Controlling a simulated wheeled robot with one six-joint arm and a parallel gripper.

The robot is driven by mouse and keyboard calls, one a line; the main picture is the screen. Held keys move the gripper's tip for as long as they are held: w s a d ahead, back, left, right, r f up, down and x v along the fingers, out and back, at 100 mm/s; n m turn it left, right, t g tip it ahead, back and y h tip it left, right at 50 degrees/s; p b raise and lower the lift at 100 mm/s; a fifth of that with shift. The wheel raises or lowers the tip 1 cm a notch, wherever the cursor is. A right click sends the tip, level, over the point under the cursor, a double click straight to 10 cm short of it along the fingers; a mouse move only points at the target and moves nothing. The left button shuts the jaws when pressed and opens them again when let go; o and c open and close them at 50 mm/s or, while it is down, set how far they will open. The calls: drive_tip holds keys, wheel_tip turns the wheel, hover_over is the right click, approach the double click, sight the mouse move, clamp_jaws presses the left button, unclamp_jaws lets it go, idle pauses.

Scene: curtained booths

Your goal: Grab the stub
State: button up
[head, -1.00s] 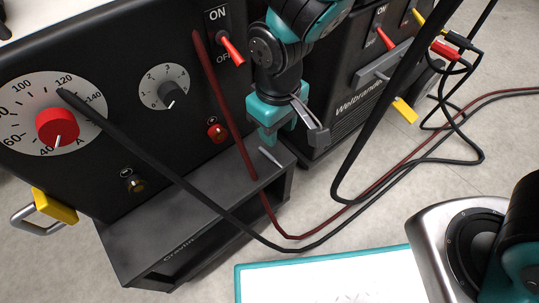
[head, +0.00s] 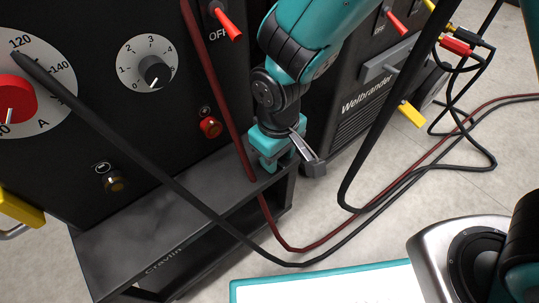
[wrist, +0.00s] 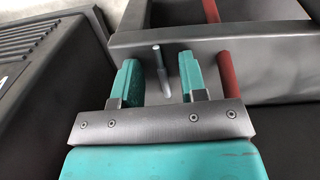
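The stub is a thin grey rod (wrist: 161,68). In the wrist view it lies on the grey shelf (wrist: 250,42), between the two teal fingers of my gripper (wrist: 158,82), with a gap on each side. My gripper is open. In the head view my gripper (head: 276,162) is pointed down at the right end of the shelf (head: 150,222), in front of the dark machine. The stub is hidden behind the gripper in that view.
A red cable (head: 222,98) hangs just left of my gripper; in the wrist view it (wrist: 228,76) is close beside the right finger. A black cable (head: 150,163) crosses the shelf front. The Welbrander machine (head: 345,115) stands close on the right.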

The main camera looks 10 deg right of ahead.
clamp_jaws()
drive_tip(key=shift+r, duration=0.15)
